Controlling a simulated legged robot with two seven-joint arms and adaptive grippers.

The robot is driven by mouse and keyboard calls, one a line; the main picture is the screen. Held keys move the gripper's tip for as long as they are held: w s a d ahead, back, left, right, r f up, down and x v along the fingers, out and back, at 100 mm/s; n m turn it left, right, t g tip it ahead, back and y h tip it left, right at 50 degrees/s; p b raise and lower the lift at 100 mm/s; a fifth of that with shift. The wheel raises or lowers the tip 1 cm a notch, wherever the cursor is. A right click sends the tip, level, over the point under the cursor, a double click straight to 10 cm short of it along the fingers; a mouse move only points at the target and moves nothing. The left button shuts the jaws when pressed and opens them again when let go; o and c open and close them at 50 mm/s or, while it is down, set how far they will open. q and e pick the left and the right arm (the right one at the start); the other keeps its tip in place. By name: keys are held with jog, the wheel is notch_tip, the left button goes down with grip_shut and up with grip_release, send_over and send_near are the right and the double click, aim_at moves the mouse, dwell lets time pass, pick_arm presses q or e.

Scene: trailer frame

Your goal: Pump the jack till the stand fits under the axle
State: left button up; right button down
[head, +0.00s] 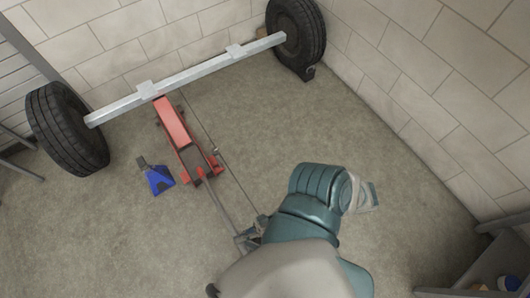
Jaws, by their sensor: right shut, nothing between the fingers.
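A red floor jack (180,135) lies on the floor with its front end below the grey axle beam (190,75). I cannot tell whether its saddle touches the beam. Its grey handle (213,205) runs down toward my right gripper (250,234). A blue jack stand (158,179) is on the floor left of the jack, clear of the axle. My right gripper is shut and empty at the handle's lower end, partly hidden by my teal arm. I cannot tell whether it touches the handle. My left gripper is out of view.
Black tyres stand at the axle's left end (68,128) and right end (297,38). A shelf (485,262) with small items is at the lower right. Block walls close the back and right; the floor between is open.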

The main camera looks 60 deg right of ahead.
jog(key=shift+w+r, duration=0.6)
jog(key=shift+r, duration=0.2)
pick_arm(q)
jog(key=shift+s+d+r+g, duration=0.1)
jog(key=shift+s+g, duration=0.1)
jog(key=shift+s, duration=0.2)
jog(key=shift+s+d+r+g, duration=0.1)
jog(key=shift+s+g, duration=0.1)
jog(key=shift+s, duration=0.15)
pick_arm(e)
jog(key=d+r+v, duration=0.1)
jog(key=v, duration=0.9)
jog(key=shift+w+d+f, duration=0.15)
jog(key=shift+w, duration=0.1)
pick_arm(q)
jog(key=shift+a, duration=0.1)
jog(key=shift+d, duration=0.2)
pick_arm(e)
jog(key=shift+d+t, duration=0.1)
jog(key=shift+t, duration=0.2)
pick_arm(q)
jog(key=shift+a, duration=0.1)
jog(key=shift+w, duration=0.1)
pick_arm(e)
jog(key=shift+w, duration=0.1)
